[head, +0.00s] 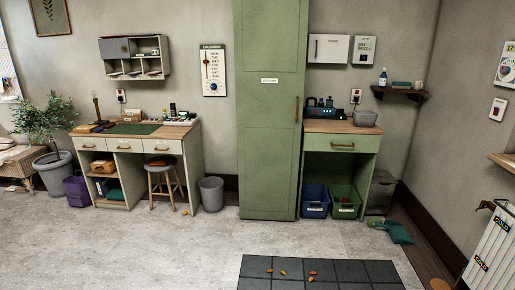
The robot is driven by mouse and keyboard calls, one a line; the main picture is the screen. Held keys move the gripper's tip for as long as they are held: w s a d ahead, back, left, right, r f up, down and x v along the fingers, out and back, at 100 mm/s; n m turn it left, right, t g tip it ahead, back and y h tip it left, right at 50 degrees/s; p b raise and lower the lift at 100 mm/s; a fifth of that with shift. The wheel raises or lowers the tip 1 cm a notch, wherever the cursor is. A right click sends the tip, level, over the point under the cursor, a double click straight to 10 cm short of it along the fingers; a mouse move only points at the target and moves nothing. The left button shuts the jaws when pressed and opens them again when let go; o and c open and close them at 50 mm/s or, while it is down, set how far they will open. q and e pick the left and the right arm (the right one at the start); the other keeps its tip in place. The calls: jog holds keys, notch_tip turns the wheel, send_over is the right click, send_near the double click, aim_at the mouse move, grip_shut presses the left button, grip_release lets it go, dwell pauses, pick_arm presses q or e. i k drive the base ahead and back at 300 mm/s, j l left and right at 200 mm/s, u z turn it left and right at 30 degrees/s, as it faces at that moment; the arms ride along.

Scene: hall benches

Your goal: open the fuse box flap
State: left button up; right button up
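A white wall box (329,48) hangs to the right of the tall green cabinet, above the small right-hand bench. It looks like the fuse box, though I cannot read a label on it. Its white front appears closed, with a small dark upright handle near its left edge. Neither of my grippers is in the head view.
Blue (315,203) and green (344,203) crates sit below. A dark tiled mat (340,274) with small scattered items lies in front; pale floor around it is open.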

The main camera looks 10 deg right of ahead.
aim_at(323, 48)
jog(key=i+l+z, duration=0.45)
jog(key=i+z, duration=0.2)
jog(key=i, duration=0.15)
jog(key=i+z, duration=0.35)
jog(key=i, duration=2.2)
jog(key=l+z, duration=0.05)
jog(key=l, duration=0.05)
